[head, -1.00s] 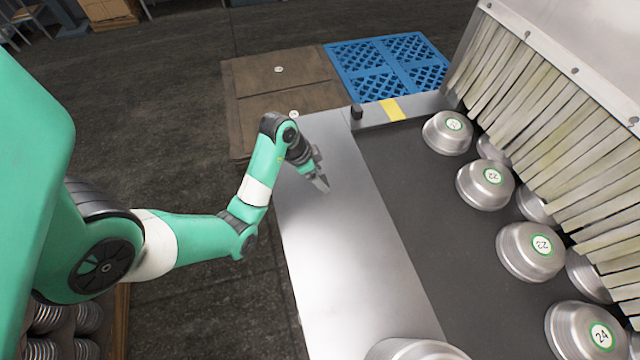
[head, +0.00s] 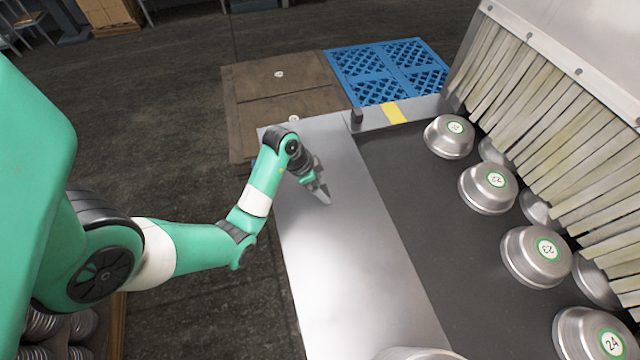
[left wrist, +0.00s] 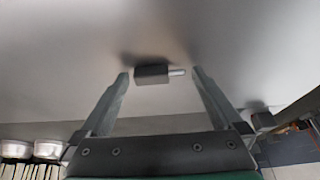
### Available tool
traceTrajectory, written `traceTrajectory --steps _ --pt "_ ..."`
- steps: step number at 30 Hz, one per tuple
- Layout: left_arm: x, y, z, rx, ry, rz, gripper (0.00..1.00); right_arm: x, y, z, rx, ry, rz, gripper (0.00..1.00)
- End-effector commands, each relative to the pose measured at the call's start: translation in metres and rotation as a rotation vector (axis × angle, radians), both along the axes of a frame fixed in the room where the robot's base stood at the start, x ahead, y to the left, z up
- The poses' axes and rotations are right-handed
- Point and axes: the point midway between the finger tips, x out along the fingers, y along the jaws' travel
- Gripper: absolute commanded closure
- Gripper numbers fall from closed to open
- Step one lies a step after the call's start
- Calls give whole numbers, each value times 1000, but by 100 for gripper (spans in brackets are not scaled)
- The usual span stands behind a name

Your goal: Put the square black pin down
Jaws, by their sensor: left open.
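My left gripper (head: 320,193) is low over the bare metal table (head: 345,270) in the head view, pointing down and to the right. In the left wrist view its two fingers (left wrist: 160,73) stand wide apart. The square black pin (left wrist: 152,75), a dark block with a thin bright rod on its right side, is between the fingertips with a dark shadow beside it. It seems to lie on the metal surface, with small gaps to the fingers. In the head view I cannot make the pin out. My right gripper is out of view.
Upturned metal pans with numbered labels, such as 22 (head: 488,188) and 23 (head: 537,257), stand on the dark belt (head: 420,200) before a strip curtain (head: 545,130). A small black post (head: 357,116) stands at the table's far corner. Blue (head: 385,70) and brown (head: 280,90) pallets lie beyond.

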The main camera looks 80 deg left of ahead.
Motion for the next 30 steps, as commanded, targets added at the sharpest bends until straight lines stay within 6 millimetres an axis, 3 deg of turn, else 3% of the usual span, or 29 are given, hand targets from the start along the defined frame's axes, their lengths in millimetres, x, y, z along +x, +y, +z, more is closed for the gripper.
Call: traceTrajectory --steps 6,10,15,21,30 --pt "-13 0 39 2 -3 2 0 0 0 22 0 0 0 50" --pt "-26 -1 76 1 0 4 0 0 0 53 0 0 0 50" --pt "-38 -2 102 -1 1 3 0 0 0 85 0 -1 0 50" --pt "-45 -2 114 0 0 0 0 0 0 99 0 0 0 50" --pt "-46 -2 112 0 0 0 0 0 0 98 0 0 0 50"
